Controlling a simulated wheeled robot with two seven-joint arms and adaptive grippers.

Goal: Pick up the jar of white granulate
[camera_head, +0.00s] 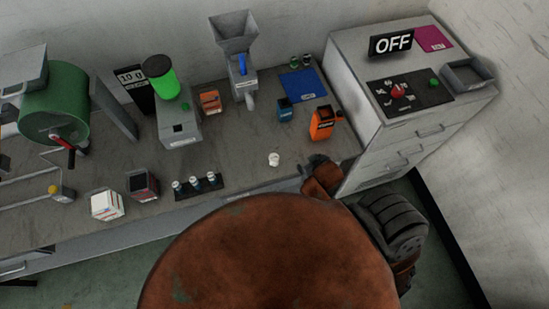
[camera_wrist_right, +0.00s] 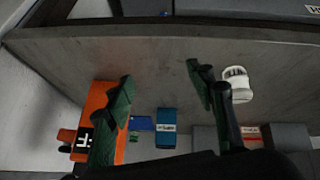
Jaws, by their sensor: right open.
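A small white object (camera_head: 274,159), which looks like the jar of white granulate, stands near the front of the workbench. It also shows in the right wrist view (camera_wrist_right: 236,84); its contents are too small to make out. My right gripper (camera_wrist_right: 163,78) is open, its two dark green fingers spread with nothing held between them. In that view the jar is just outside the right-hand finger, not between the fingers. In the head view part of my right arm is at the bench's front edge, to the right of the jar. My left gripper is not in view.
An orange container (camera_head: 321,123) and a small blue box (camera_head: 285,110) stand behind the jar. A black rack (camera_head: 199,185) with three small vials is to its left. A drawer cabinet (camera_head: 376,160) bounds the bench on the right. Bench around the jar is clear.

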